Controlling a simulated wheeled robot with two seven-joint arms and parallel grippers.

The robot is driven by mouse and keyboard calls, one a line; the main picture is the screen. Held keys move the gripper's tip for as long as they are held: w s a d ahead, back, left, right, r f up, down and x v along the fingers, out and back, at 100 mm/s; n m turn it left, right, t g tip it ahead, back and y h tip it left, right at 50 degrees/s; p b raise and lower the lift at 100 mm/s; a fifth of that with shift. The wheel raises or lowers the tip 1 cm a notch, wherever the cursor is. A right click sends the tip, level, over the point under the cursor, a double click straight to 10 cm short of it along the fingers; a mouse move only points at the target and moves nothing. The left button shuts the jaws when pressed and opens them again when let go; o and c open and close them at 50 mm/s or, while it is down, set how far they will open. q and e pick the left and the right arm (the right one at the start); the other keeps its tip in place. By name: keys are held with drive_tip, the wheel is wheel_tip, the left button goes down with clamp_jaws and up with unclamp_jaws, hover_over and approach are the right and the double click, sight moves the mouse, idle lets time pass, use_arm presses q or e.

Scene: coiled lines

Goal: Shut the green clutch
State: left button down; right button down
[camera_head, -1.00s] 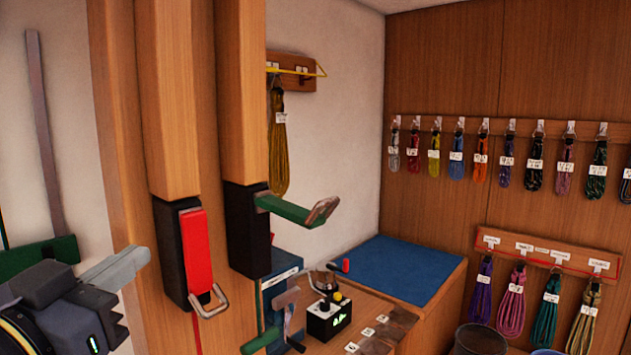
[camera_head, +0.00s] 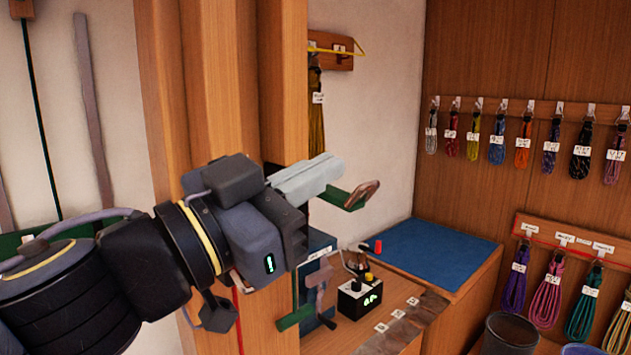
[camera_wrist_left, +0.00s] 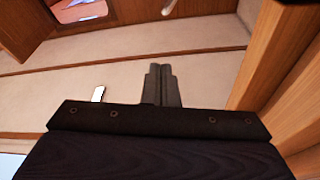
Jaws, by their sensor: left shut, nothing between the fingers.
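The green clutch (camera_head: 348,199) has its green lever swung out from the wooden post, pointing right, with a metal loop at its end. Its black body is hidden behind my left arm. My left gripper (camera_head: 337,165) is shut and empty, its pale fingers pointing right just above and in front of the lever in the head view. I cannot tell whether they touch it. In the left wrist view the dark closed fingers (camera_wrist_left: 161,70) show, with no green clutch in sight. My right gripper is not in view.
Wooden posts (camera_head: 280,80) stand behind my left arm. Below the lever are a winch with a green handle (camera_head: 297,318) and a small black box (camera_head: 358,299). A blue-topped bench (camera_head: 430,255) stands right. Coiled lines (camera_head: 545,298) hang on the far wall.

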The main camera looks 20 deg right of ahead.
use_arm(q)
drive_tip(key=x, duration=0.8)
drive_tip(key=f+b, duration=0.2)
drive_tip(key=a+f+b, duration=0.1)
drive_tip(key=f, duration=0.1)
drive_tip(key=shift+w, duration=0.3)
drive_tip(key=shift+f, duration=0.1)
